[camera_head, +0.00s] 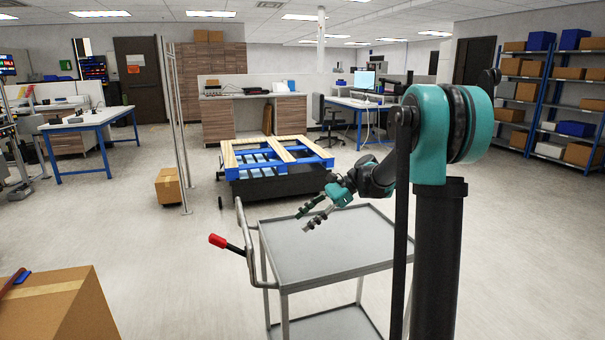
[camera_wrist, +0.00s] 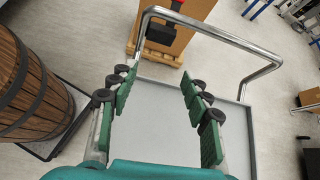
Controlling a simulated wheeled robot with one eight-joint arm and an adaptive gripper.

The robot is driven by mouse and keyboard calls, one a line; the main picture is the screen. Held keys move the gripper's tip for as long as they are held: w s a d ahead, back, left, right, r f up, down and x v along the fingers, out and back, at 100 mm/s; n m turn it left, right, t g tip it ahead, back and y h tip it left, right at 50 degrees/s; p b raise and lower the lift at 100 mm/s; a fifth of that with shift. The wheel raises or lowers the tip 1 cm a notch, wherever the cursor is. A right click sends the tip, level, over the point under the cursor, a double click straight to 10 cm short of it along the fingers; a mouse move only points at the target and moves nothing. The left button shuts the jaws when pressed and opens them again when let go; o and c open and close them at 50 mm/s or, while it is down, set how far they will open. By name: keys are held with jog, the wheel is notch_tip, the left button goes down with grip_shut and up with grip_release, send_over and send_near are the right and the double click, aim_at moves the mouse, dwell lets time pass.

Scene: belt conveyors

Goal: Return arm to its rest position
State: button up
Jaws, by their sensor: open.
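My gripper (camera_head: 312,217) is at the end of my teal and black arm (camera_head: 430,130), which reaches out to the left over the grey metal cart (camera_head: 335,247). The fingers are apart and nothing is between them. In the wrist view my gripper (camera_wrist: 158,82) shows green finger pads spread wide above the cart's grey top (camera_wrist: 155,125). The bare cart top lies below the fingers, and the cart's tube handle (camera_wrist: 215,35) curves beyond them.
A red-tipped lever (camera_head: 218,241) sticks out left of the cart. Behind stands a blue and wooden pallet (camera_head: 270,150). A cardboard box (camera_head: 55,305) is at lower left. The wrist view shows a wooden barrel (camera_wrist: 35,85) close at left and a cardboard box (camera_wrist: 185,35) beyond the handle.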

jog(key=s+d+f+n+t+h, duration=0.3)
jog(key=s+d+f+n+h, duration=0.2)
jog(key=s+d+f, duration=0.3)
jog(key=s+d+f+n+t+h, duration=0.4)
jog(key=s+d+f+n, duration=0.4)
jog(key=s, duration=0.7)
jog(key=shift+s+d+f+h, duration=0.15)
jog(key=shift+d+f+h, duration=0.4)
jog(key=shift+d+h, duration=0.3)
